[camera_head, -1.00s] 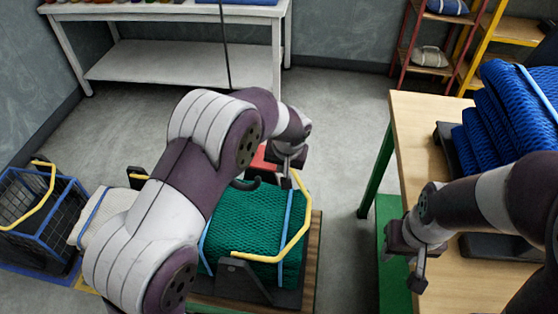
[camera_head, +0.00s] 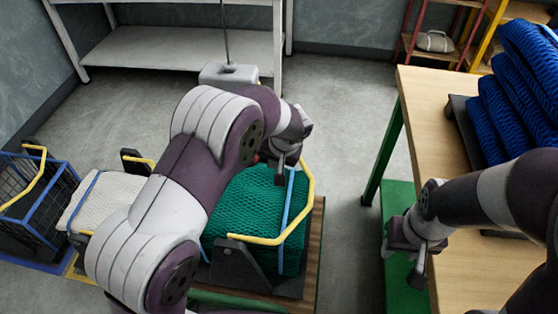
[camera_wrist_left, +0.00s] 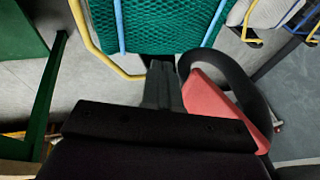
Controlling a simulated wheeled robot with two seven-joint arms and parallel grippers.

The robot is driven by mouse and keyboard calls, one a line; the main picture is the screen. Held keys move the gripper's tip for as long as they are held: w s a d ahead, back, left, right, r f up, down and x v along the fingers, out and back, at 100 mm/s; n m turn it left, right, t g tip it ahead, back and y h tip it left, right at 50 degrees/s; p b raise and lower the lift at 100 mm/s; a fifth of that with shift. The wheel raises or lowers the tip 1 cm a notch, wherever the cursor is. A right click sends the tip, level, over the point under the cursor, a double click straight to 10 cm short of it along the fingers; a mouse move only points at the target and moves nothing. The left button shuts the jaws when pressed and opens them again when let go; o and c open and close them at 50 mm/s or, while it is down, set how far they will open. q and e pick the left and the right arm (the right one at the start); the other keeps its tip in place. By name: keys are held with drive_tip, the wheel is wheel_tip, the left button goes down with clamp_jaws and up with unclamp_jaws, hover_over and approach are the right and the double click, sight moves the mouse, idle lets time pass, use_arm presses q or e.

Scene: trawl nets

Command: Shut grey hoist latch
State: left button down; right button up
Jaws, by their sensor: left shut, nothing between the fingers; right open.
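A grey hoist block (camera_head: 229,75) hangs on a thin cable behind my left arm in the head view. In the left wrist view a dark curved hook (camera_wrist_left: 252,82) shows, with a flat red piece (camera_wrist_left: 222,103), apparently its latch, inside its curve. I cannot tell whether that piece closes the hook's mouth. My left gripper (camera_head: 284,174) is shut and empty; in the wrist view its fingers (camera_wrist_left: 161,72) are beside the hook and red piece. Contact is unclear. In the head view my left arm hides most of the hook. My right gripper (camera_head: 408,262) is open and empty by the wooden table.
A green net bundle (camera_head: 250,205) with blue straps and yellow handles lies below my left gripper. A pale bundle (camera_head: 108,200) and a black wire basket (camera_head: 38,205) stand left. A wooden table (camera_head: 440,130) with blue nets (camera_head: 505,110) stands right. Floor lies clear between.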

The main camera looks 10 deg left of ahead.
use_arm(q)
drive_tip(key=shift+a+f+b, duration=0.55)
drive_tip(key=shift+a+f, duration=0.2)
drive_tip(key=shift+a, duration=0.1)
drive_tip(key=p+v, duration=0.1)
drive_tip(key=v, duration=1.1)
drive_tip(key=shift+d+r+p, duration=0.15)
drive_tip(key=shift+r+p, duration=0.1)
drive_tip(key=shift+p, duration=0.1)
drive_tip(key=shift+s, duration=0.1)
